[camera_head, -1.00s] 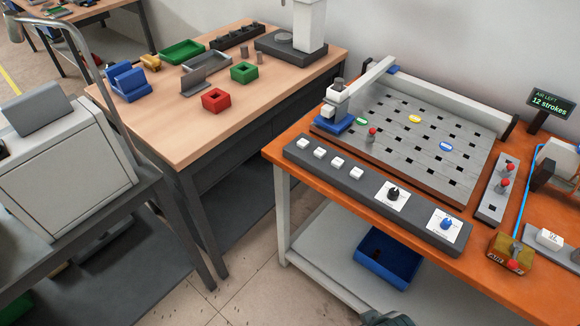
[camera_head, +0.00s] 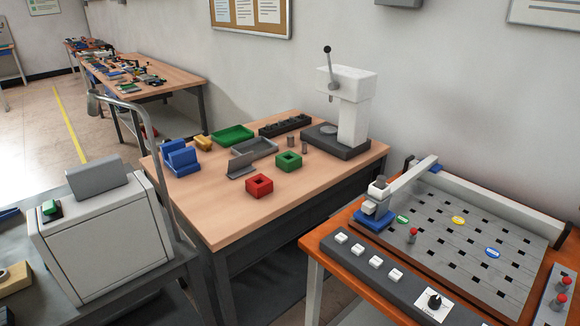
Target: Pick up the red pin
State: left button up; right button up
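A red-topped pin (camera_head: 413,235) stands upright on the grey slotted plate (camera_head: 470,262), near its left side. Two more red-topped pins (camera_head: 566,282) (camera_head: 561,298) stand in a grey strip (camera_head: 548,313) at the right edge of the view, which cuts that strip off. I cannot tell which one the task means. Neither of my grippers is in view.
The slotted plate lies on an orange bench (camera_head: 343,222), with a blue-based white block (camera_head: 374,219) and a white beam (camera_head: 405,183) at its left. A control strip (camera_head: 362,265) runs along the front. A wooden table (camera_head: 215,218) with a white press (camera_head: 350,105) stands left.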

aim_at(557, 304)
jog(key=z, duration=0.4)
jog(key=l+z, duration=0.1)
jog(key=z, duration=0.35)
jog(key=l+z, duration=0.1)
jog(key=z, duration=0.7)
jog(key=k+l, duration=0.05)
